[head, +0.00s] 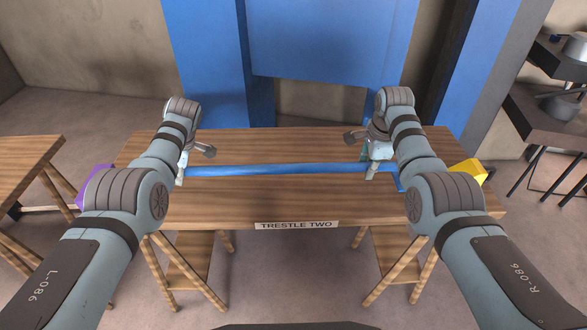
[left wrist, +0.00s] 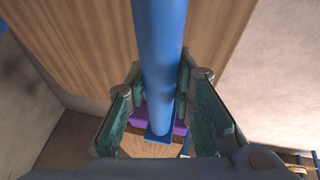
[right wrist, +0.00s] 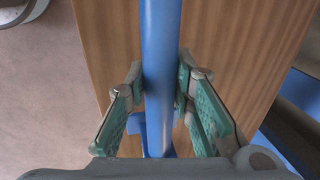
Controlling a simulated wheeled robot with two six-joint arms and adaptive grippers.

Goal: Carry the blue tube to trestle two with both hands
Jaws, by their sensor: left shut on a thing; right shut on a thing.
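The blue tube (head: 275,170) spans left to right over the wooden top of trestle two (head: 300,208), which bears a "TRESTLE TWO" label (head: 296,225). My left gripper (head: 181,173) is shut on the tube near its left end. In the left wrist view the tube (left wrist: 158,50) runs between the fingers. My right gripper (head: 371,170) is shut on the tube near its right end; the tube (right wrist: 160,50) also runs between the fingers in the right wrist view. The tube looks level. I cannot tell whether it touches the tabletop or a support.
A purple block (head: 97,184) shows at the table's left end and a yellow block (head: 469,172) at its right end. Another wooden trestle table (head: 25,160) stands at the left. A large blue machine (head: 330,40) rises behind the table. A dark bench (head: 545,125) stands at the right.

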